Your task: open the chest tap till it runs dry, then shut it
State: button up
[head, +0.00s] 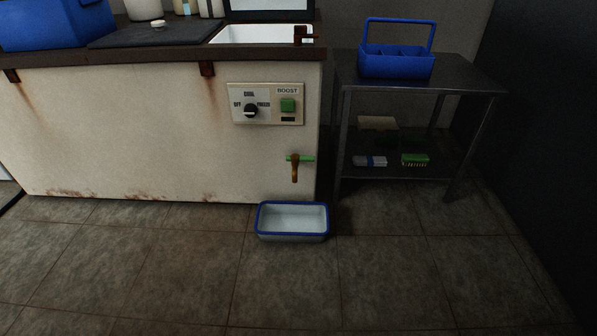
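The chest (130,130) is a cream, rust-streaked cabinet with a dark rim, filling the left and middle of the head view. Its tap (294,171) sits low on the front near the right corner. The tap has a brownish-orange body with a spout pointing down. Its green handle (305,158) lies level, crosswise to the spout. I see no stream below the spout. A white tray with a blue rim (292,237) is on the floor below the tap. It looks empty, though a shallow layer of clear water is hard to rule out. My gripper is not in view.
A control panel with a black dial (251,111) and green boost button (288,105) is above the tap. A metal trolley (460,78) stands to the right, bearing a blue caddy (396,66), with brushes on its lower shelf. The tiled floor in front is clear.

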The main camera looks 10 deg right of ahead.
aim_at(295, 158)
jog(key=i+l, duration=0.15)
jog(key=i, duration=0.3)
jog(key=i+l, duration=0.2)
jog(key=i, duration=0.25)
jog(key=i+l+u, duration=0.1)
jog(key=i, duration=0.35)
